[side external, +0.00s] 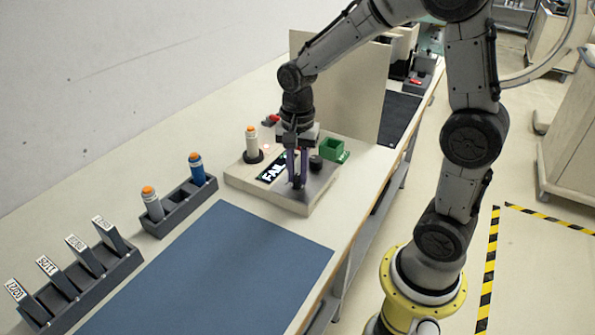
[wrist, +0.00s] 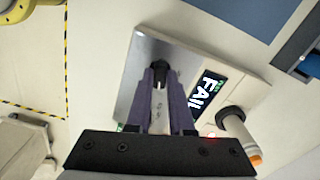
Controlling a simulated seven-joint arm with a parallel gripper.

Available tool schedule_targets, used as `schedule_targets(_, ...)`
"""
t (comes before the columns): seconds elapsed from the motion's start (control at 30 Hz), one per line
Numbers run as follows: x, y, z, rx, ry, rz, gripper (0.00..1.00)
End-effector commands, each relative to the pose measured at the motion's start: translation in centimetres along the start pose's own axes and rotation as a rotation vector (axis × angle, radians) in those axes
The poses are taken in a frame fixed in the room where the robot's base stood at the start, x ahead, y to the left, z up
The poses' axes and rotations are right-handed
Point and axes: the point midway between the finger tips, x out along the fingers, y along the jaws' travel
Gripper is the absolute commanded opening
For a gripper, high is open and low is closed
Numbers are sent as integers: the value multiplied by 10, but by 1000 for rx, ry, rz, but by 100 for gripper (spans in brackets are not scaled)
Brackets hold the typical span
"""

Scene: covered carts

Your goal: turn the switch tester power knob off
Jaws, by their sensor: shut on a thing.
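The switch tester (side external: 237,177) is a light box with a bare metal plate on its near right part, also in the wrist view (wrist: 185,50). Its display (side external: 272,173) reads FAIL and also shows in the wrist view (wrist: 208,92). My gripper (side external: 298,184) points down over the tester, its purple fingers closed around a small black knob (wrist: 158,70). The fingers hide most of this knob, and I cannot read its turned position. A white switch with an orange top (side external: 252,142) stands in a black round socket on the tester.
Another black round part (side external: 316,163) sits beside my fingers. A dark rack (side external: 180,205) holds orange-topped switches. A blue mat (side external: 210,275) lies clear in front.

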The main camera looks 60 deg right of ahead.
Motion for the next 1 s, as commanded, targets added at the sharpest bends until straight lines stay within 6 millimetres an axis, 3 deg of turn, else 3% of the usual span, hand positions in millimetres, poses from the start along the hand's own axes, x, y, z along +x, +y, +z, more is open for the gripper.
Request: schedule_targets(1.0,-1,0,0,-958,1,-1,0)
